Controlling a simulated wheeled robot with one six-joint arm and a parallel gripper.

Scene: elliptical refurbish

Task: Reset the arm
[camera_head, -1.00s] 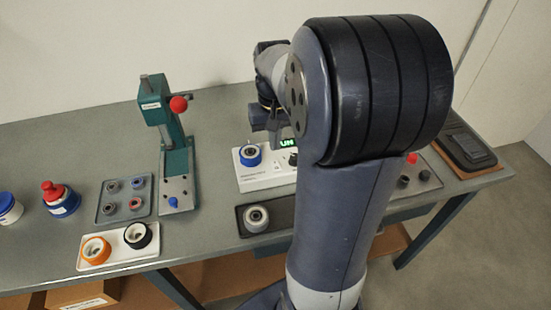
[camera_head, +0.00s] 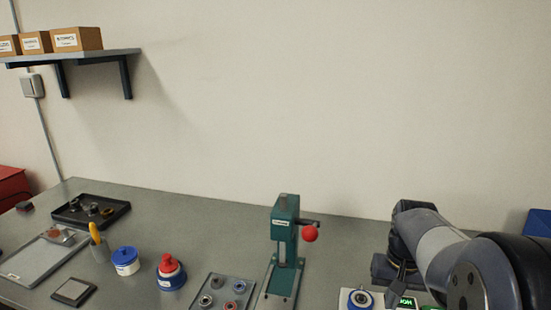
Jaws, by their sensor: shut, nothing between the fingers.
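My arm is at the lower right, partly cut off by the picture's edge.
A teal press (camera_head: 285,235) with a red knob stands left of my arm. A grey tray of rings (camera_head: 222,293), a red-topped bottle (camera_head: 171,272), a blue-lidded jar (camera_head: 125,261) and a black tray (camera_head: 90,211) are farther left. A shelf (camera_head: 80,57) holds boxes.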

